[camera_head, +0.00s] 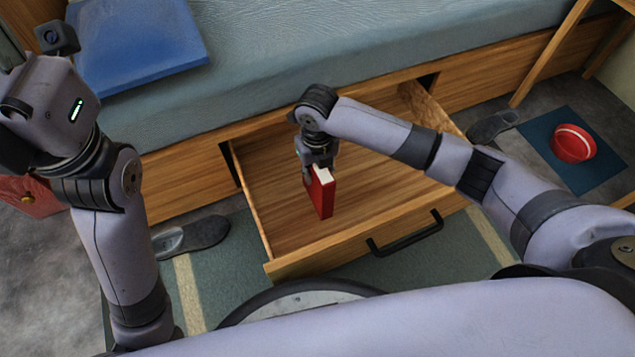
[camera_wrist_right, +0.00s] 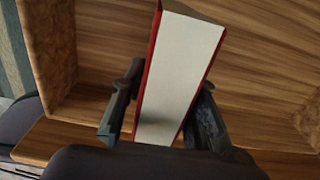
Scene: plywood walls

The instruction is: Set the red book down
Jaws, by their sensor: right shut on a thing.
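The red book (camera_head: 321,194) is upright in the head view, over the open wooden drawer (camera_head: 375,222) under the bed. I cannot tell whether its lower edge touches the drawer floor. My right gripper (camera_head: 316,163) is shut on the top of the book. In the right wrist view the book's white page edge (camera_wrist_right: 178,80) lies between the two dark fingers of the right gripper (camera_wrist_right: 160,115). My left arm is raised at the left of the head view. Its fingers are not clearly visible.
The drawer's inside around the book is bare. Its front has a dark handle (camera_head: 405,234). A blue cushion (camera_head: 138,45) lies on the bed (camera_head: 300,65). Slippers (camera_head: 192,237) lie on the floor.

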